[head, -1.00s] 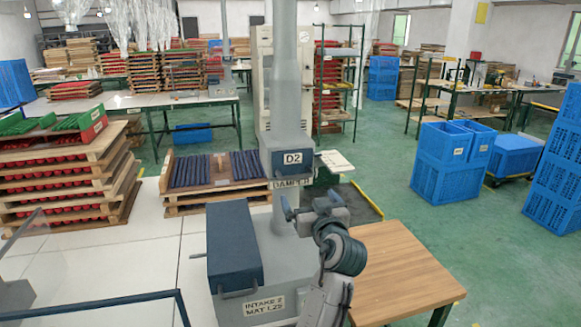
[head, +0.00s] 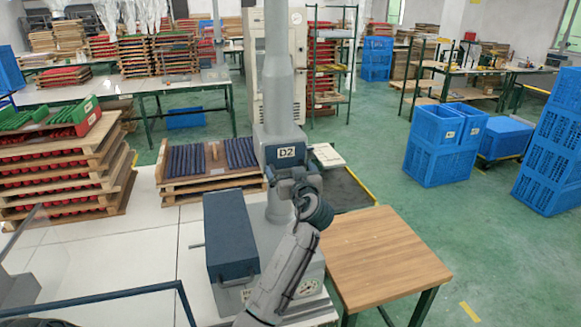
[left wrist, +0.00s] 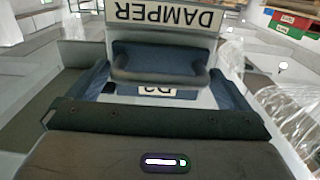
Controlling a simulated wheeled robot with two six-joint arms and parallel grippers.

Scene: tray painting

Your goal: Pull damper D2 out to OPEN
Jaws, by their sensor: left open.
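The D2 damper box (head: 285,153), dark blue with a white D2 label, sits on the grey vertical duct (head: 279,90) in the head view. My left gripper (head: 286,184) is just below and in front of it, hiding the lower part. In the left wrist view, the dark damper handle (left wrist: 160,76) is a bar in front of the blue damper face, with the DAMPER plate (left wrist: 165,14) upside down above it. My open left gripper (left wrist: 163,100) has blue fingers on either side of the handle. I cannot tell whether they touch it. My right gripper is not in view.
A blue-grey box (head: 231,238) on the intake unit stands left of my arm. A wooden table (head: 380,258) stands right of it. A pallet with dark slats (head: 212,164) lies behind left. Blue crates (head: 437,145) stand on clear green floor at right.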

